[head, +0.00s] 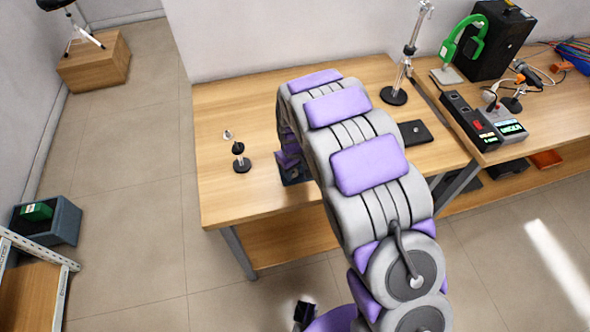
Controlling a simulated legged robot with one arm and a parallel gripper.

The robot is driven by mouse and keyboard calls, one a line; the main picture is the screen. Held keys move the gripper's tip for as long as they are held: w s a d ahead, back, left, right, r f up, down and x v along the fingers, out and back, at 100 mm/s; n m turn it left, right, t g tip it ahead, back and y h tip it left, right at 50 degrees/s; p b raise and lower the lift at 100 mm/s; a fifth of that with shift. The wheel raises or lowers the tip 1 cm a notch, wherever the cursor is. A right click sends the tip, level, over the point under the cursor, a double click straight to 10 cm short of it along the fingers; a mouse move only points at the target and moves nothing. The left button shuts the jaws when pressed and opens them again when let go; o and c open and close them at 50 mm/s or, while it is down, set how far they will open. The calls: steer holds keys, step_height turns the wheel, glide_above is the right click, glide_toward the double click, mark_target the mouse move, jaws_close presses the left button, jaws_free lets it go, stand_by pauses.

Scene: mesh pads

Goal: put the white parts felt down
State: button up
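My arm reaches out over the wooden table (250,110) and bends down at its far end. My gripper (293,172) is low over or at the table top, mostly hidden behind my own arm. Only a dark, purple-edged part of it shows, so I cannot tell whether it is open or shut, or whether it holds anything. I cannot make out a white felt; the arm covers the middle of the table.
A small stand with a black base (241,163) and a small pale piece (228,134) stand left of my gripper. A metal stand (393,95) and a flat black pad (415,132) are to the right. The table's front left is clear.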

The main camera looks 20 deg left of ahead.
mark_target(295, 175)
steer(key=shift+s+d+f, duration=0.3)
steer(key=shift+s+f, duration=0.3)
steer(key=shift+f, duration=0.2)
steer(key=r, duration=0.2)
steer(key=r+p, duration=0.1)
steer(key=r, duration=0.1)
steer(key=a+r, duration=0.1)
steer(key=r, duration=0.1)
steer(key=shift+w+a+r, duration=0.1)
steer(key=shift+w+r, duration=0.3)
step_height(295, 175, up, 6)
steer(key=d+p, duration=0.1)
steer(key=s+d+r+m, duration=0.2)
steer(key=s+d+r, duration=0.15)
steer(key=d, duration=0.25)
steer(key=s+d+r+m+g, duration=0.1)
steer(key=s+d+r, duration=0.25)
steer(key=d, duration=0.35)
steer(key=s+d+r+m, duration=0.2)
steer(key=s+d+r, duration=0.1)
steer(key=d+r, duration=0.25)
steer(key=s+d+r+m, duration=0.1)
steer(key=s+d, duration=0.4)
steer(key=s, duration=0.5)
steer(key=s+d+r+m+g, duration=0.1)
steer(key=s+d+m, duration=0.3)
steer(key=s, duration=0.7)
steer(key=shift+s+d+m, duration=0.2)
steer(key=shift+d+m, duration=0.1)
steer(key=shift+d, duration=0.5)
